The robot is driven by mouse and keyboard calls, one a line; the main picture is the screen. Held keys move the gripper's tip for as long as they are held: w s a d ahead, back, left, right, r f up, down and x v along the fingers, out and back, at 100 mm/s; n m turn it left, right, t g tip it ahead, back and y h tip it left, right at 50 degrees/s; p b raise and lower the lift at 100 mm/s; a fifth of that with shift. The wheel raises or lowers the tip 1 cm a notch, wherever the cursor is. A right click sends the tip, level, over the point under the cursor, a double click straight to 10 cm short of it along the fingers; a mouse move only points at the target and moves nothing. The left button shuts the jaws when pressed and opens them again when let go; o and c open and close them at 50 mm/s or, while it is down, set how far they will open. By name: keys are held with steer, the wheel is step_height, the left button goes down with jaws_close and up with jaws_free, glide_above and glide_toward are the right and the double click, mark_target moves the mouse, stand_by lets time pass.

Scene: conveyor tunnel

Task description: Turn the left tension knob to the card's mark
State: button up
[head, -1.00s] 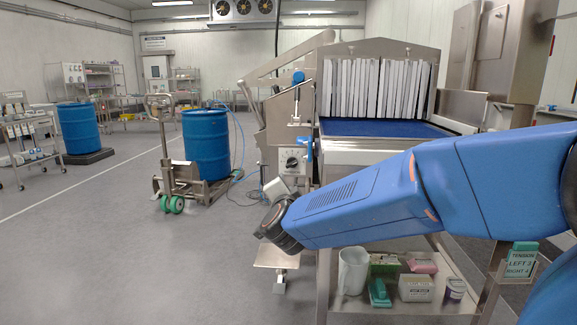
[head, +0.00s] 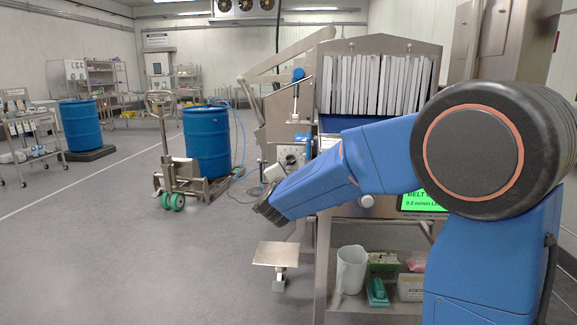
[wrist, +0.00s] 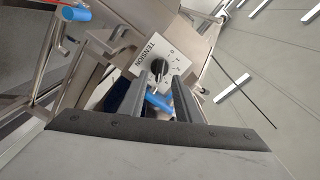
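In the wrist view the dark tension knob (wrist: 159,67) sits on a pale plate (wrist: 147,66) lettered TENSION. In the head view its plate (head: 292,152) is partly hidden by my wrist. My gripper (wrist: 163,78) is open, its two dark fingers pointing at the knob, with the knob seen just beyond and between the tips. I cannot tell whether they touch it. In the head view my gripper (head: 281,169) is by the plate on the machine's left side. The card is hidden behind my arm now; earlier it read LEFT 3, RIGHT 4.
A blue handle (wrist: 158,101) shows between my fingers, and another blue part (wrist: 75,14) is at upper left. A green belt display (head: 421,200) reads 0.0 m/min. A jug (head: 351,269) stands on the lower shelf. Floor to the left is open before the pallet truck (head: 168,155).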

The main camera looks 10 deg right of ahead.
mark_target(289, 163)
steer(key=x, duration=0.6)
steer(key=shift+w, duration=0.3)
steer(key=shift+d, duration=0.1)
jaws_close()
